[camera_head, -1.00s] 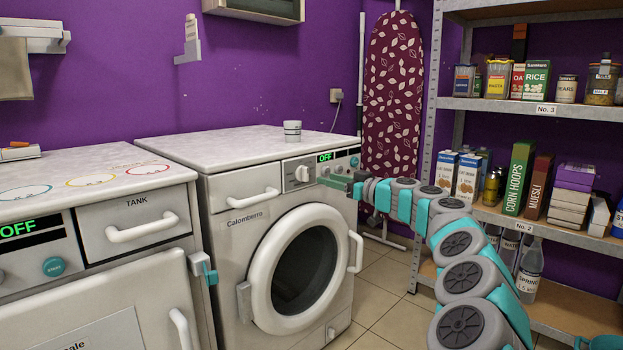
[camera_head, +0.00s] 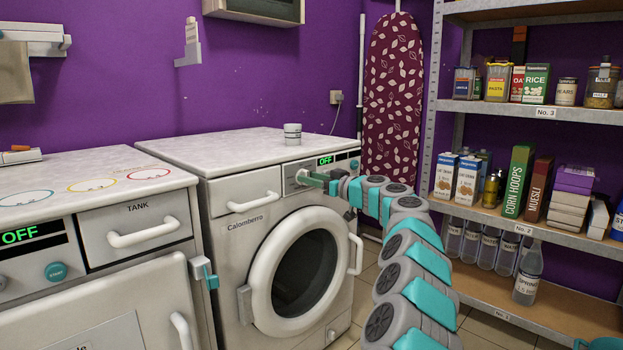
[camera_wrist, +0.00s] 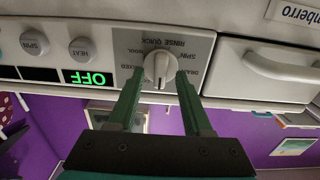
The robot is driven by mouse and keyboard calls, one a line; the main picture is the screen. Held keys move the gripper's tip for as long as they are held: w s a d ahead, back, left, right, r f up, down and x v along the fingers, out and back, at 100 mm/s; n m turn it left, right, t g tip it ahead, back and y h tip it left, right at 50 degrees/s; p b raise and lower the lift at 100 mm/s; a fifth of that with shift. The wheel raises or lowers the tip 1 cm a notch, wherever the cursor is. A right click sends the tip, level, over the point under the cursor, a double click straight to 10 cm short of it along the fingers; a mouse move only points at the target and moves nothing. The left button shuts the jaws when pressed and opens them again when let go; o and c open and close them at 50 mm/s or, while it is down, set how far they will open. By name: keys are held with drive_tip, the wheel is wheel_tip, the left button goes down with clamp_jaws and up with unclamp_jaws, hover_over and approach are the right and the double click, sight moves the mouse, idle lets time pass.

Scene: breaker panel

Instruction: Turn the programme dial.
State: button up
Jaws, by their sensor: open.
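The programme dial (camera_wrist: 160,68) is a round white knob on a grey plate with printed programme names, on the front panel of the white washing machine (camera_head: 238,228). In the wrist view, upside down, its pointer ridge lies along the picture's vertical. My gripper (camera_wrist: 158,76) is open, with one green finger on each side of the dial. I cannot tell whether the fingers touch it. In the head view my gripper (camera_head: 303,177) is at the panel and largely hides the dial. The display (camera_wrist: 88,78) beside it reads OFF in green.
The SPIN (camera_wrist: 34,42) and HEAT (camera_wrist: 82,48) buttons are near the dial. The detergent drawer (camera_head: 246,194) is on its other side. A white cup (camera_head: 292,134) stands on the machine. A shelf unit (camera_head: 545,229) with groceries stands to the right.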

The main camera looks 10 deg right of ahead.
drive_tip(key=shift+a, duration=0.1)
clamp_jaws()
idle(0.4)
